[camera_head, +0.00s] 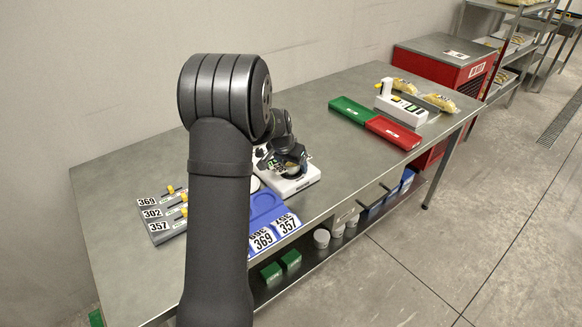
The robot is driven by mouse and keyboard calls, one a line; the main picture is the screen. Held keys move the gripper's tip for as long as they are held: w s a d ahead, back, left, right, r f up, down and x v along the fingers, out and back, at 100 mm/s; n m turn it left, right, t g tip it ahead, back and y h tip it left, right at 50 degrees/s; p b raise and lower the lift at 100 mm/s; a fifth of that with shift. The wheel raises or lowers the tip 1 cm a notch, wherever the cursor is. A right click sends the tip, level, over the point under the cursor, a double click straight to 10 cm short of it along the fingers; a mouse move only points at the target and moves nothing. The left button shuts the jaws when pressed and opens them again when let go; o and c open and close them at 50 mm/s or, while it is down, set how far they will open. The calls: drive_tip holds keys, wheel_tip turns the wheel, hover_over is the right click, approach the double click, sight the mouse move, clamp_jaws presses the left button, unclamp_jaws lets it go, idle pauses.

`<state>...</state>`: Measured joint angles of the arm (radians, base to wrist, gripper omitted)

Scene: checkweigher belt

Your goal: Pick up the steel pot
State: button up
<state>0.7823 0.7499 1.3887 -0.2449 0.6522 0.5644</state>
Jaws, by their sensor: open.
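My gripper (287,158) is over a white weighing device (297,184) near the middle of the table. Its dark jaws are open around or just above a small round metallic thing (292,169), which looks like the steel pot. The jaws partly hide it, and I cannot tell whether they touch it. My own arm hides the area left of the device.
Blue trays with number cards (265,238) lie at the table's front edge. A numbered rack (164,213) is at left. Green (352,111) and red trays (393,131) and another white device (401,108) are farther right. Pale round tubs (321,238) stand on the lower shelf.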

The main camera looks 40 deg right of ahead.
drive_tip(key=c, duration=1.2)
drive_tip(key=shift+r, duration=0.1)
